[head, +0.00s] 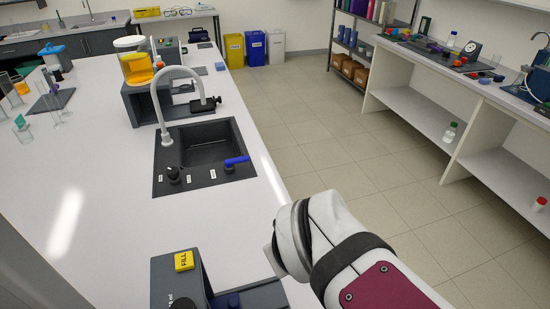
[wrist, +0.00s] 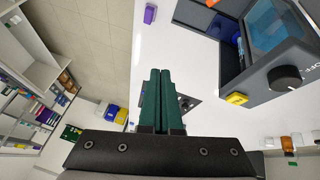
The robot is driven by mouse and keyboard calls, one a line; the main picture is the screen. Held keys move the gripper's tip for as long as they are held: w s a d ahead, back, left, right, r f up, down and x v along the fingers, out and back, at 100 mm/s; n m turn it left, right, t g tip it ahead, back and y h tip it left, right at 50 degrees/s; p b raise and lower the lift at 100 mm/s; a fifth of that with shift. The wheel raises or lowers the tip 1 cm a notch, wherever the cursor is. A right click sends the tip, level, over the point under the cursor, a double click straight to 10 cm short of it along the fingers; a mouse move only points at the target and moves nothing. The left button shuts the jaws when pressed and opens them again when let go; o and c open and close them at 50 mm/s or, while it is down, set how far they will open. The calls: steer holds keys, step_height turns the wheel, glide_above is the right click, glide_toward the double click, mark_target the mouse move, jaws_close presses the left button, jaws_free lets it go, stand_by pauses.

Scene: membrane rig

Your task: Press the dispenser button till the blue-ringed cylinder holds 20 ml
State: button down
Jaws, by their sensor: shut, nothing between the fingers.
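The dispenser (head: 165,280) is a dark grey unit at the bottom edge of the head view, partly cut off. A yellow block marked FILL (head: 184,260), which looks like its button, sits on top. In the wrist view the dispenser (wrist: 262,85) stands at the right, with a bluish window, a black knob and the yellow button (wrist: 237,98). My gripper (wrist: 162,72) has green fingers, shut and empty, left of the button and apart from it. The head view does not show its fingers. A small blue part shows beside the dispenser; I cannot tell whether it is the cylinder's ring. The liquid level is not visible.
A black sink (head: 205,150) with a white curved tap lies further along the white bench (head: 100,215). Beyond it stands a machine with an orange-yellow vessel (head: 136,68). Glassware stands at the far left. A purple block (wrist: 150,14) shows in the wrist view.

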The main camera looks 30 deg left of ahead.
steer(key=s+a+r+n+y, duration=0.2)
steer(key=a+n, duration=0.2)
steer(key=a, duration=0.4)
step_height(320, 180, up, 3)
steer(key=n+y, duration=0.3)
steer(key=n, duration=0.2)
glide_above(187, 264)
steer(key=shift+f, duration=0.1)
steer(key=shift+f, duration=4.35)
steer(key=shift+f, duration=0.4)
